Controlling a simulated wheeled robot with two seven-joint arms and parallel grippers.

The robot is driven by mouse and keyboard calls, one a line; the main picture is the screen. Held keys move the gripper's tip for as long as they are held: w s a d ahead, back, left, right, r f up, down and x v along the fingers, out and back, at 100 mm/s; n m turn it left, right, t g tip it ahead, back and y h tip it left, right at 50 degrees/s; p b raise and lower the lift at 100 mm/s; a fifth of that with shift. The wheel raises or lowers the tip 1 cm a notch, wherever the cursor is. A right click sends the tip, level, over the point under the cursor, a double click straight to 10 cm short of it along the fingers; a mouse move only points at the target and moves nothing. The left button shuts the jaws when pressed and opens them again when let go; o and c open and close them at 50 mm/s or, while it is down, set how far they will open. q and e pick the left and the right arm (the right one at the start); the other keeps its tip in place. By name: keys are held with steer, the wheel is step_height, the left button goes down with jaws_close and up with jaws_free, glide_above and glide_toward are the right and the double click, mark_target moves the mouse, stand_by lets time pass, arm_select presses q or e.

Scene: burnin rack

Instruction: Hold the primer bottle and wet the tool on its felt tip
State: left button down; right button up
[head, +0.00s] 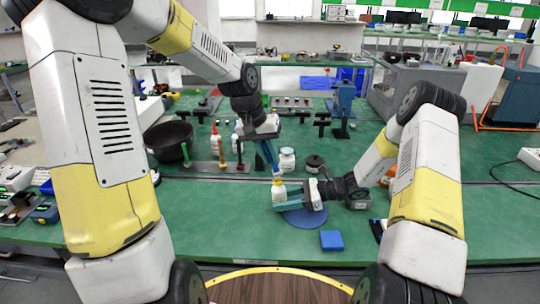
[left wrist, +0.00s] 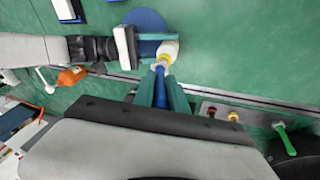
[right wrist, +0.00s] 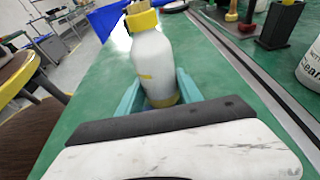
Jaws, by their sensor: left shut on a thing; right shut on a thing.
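The primer bottle (head: 279,193) is white with a yellow collar, upright above the round blue mat. My right gripper (head: 290,193) is shut around its body. In the right wrist view the bottle (right wrist: 153,62) stands between the fingers, with a tan felt tip (right wrist: 138,6) at its top, cut by the frame edge. My left gripper (head: 267,155) is above it, pointing down, shut on a slim blue tool (left wrist: 160,90). The tool's lower end is at the bottle's top in the head and left wrist views. I cannot tell whether it touches the felt.
A round blue mat (head: 306,218) and a blue block (head: 331,240) lie on the green table. A white jar (head: 287,160), a black bowl (head: 168,141) and a rack with several coloured handles (head: 205,166) stand behind.

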arm_select(q)
steer(key=shift+f, duration=0.7)
stand_by(1.6)
steer(key=shift+r, duration=0.1)
steer(key=shift+r, duration=3.45)
arm_select(e)
steer(key=o, duration=1.1)
steer(key=shift+c, duration=0.2)
